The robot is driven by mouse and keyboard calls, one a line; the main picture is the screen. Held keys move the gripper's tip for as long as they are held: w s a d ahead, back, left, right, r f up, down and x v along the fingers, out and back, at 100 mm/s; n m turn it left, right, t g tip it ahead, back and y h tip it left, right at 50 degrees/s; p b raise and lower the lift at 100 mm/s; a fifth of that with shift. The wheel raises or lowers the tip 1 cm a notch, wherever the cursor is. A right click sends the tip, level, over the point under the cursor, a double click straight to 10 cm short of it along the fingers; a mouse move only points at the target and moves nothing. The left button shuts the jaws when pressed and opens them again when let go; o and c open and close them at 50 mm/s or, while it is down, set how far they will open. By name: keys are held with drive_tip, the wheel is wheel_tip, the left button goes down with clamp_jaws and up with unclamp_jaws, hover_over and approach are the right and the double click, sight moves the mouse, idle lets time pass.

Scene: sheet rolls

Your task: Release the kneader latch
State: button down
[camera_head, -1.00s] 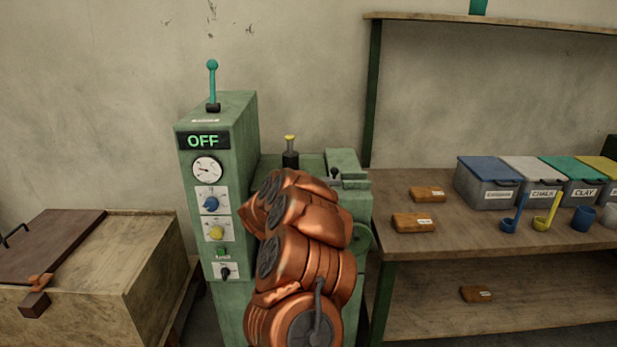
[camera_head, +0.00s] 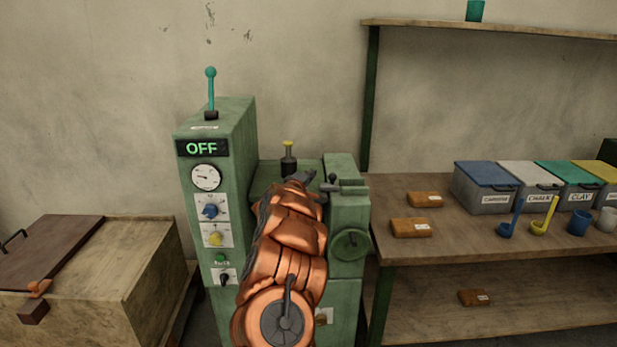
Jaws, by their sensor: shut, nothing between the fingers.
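The green kneader machine (camera_head: 348,215) stands in the middle, with a control column (camera_head: 237,150) on its left whose display reads OFF. A small dark lever with a round knob (camera_head: 332,178), which looks like the latch, sits on top of the machine's right block. My copper arm rises in front of the machine and hides much of its front. My gripper (camera_head: 309,177) is the dark tip at the arm's far end, shut and empty, just left of the dark lever. I cannot tell whether it touches the lever.
A black post with a yellow top (camera_head: 288,158) stands behind the gripper. A teal-knobbed lever (camera_head: 210,92) rises from the column. A green handwheel (camera_head: 350,244) is right of my arm. A wooden chest (camera_head: 110,265) stands left; a bench (camera_head: 440,245) with bins and scoops stands right.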

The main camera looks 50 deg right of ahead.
sight(322, 186)
drive_tip(key=shift+s+d+f, duration=0.1)
drive_tip(key=shift+s+d, duration=0.2)
drive_tip(key=shift+s, duration=0.3)
drive_tip(key=shift+s+d+f, duration=0.15)
drive_tip(key=shift+s+d, duration=0.2)
drive_tip(key=shift+s, duration=0.25)
drive_tip(key=shift+s+d+f, duration=0.1)
drive_tip(key=shift+s+d, duration=0.2)
drive_tip(key=shift+s, duration=0.3)
